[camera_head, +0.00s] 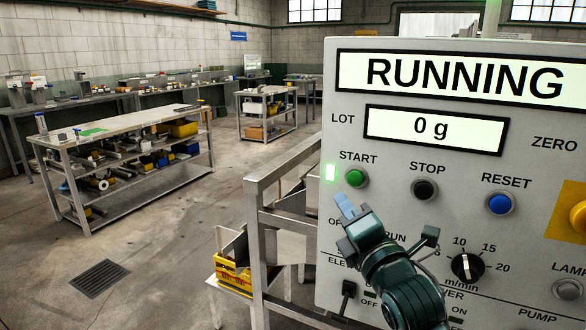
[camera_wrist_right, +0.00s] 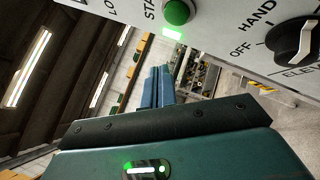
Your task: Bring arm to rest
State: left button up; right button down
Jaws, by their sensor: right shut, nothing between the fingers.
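My right gripper (camera_head: 345,205) is in front of the grey control panel (camera_head: 400,180), just below the green START button (camera_head: 355,178). Its blue fingers are together with nothing between them. In the right wrist view the fingers (camera_wrist_right: 158,88) point toward the space beside the panel's edge, and the START button (camera_wrist_right: 178,12) shows above them, apart from the fingertips. The panel's top display (camera_head: 465,77) reads RUNNING, and a green lamp (camera_head: 330,172) left of the button is lit. My left gripper is not in view.
The LOT display (camera_head: 435,130) reads 0 g. STOP (camera_head: 424,188) and RESET (camera_head: 500,203) buttons and a speed knob (camera_head: 467,267) are close by. A metal frame (camera_head: 262,235) and a yellow crate (camera_head: 232,275) stand left of the panel. Open floor lies further left, before a workbench (camera_head: 120,125).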

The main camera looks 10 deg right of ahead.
jog(key=s+f+m+g+p, duration=0.1)
jog(key=s+f+m+g, duration=0.15)
jog(key=f+m, duration=0.45)
jog(key=s+f+m+g+p, duration=0.1)
jog(key=s+f+m+g, duration=0.2)
jog(key=f, duration=0.9)
pick_arm(q)
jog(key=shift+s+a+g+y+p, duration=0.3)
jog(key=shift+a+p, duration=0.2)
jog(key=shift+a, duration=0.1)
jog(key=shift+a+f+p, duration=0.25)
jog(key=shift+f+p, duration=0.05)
jog(key=shift+p, duration=0.05)
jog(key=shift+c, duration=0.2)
pick_arm(e)
jog(key=s+a+f+m+g, duration=0.1)
jog(key=s+f+m+g, duration=0.3)
jog(key=s+f+m, duration=0.9)
jog(key=s+f, duration=0.3)
jog(key=s, duration=0.1)
jog(key=shift+s+a, duration=0.3)
jog(key=shift+s, duration=0.1)
